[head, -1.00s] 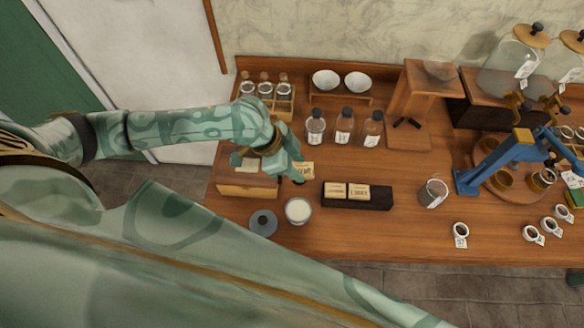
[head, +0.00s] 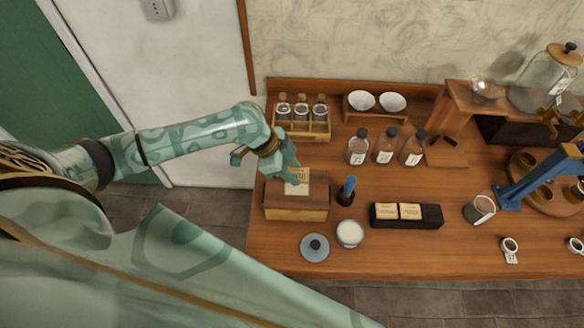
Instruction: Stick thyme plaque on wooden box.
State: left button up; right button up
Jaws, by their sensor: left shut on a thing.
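The wooden box (head: 286,212) stands at the left end of the table, with a dark brown top and a lighter front. My left gripper (head: 289,176) is over the box's top, shut on a small cream plaque (head: 298,187). The lettering on the held plaque is too small to read. The plaque overlaps the box's top in the picture; I cannot tell whether it touches. My right gripper is out of view.
A dark holder (head: 428,223) with two cream plaques stands to the right. A blue-handled brush (head: 348,188), white jar (head: 350,233) and grey lid (head: 314,248) are beside the box. A bottle rack (head: 315,137) stands behind. Dropper bottles (head: 385,147) stand farther right.

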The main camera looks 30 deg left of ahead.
aim_at(292, 188)
pick_arm(q)
notch_tip(292, 188, down, 4)
jog(key=b, duration=0.4)
jog(key=shift+f, duration=0.65)
jog(key=o, duration=1)
notch_tip(292, 188, up, 7)
jog(key=p, duration=0.7)
jog(key=shift+p, duration=0.4)
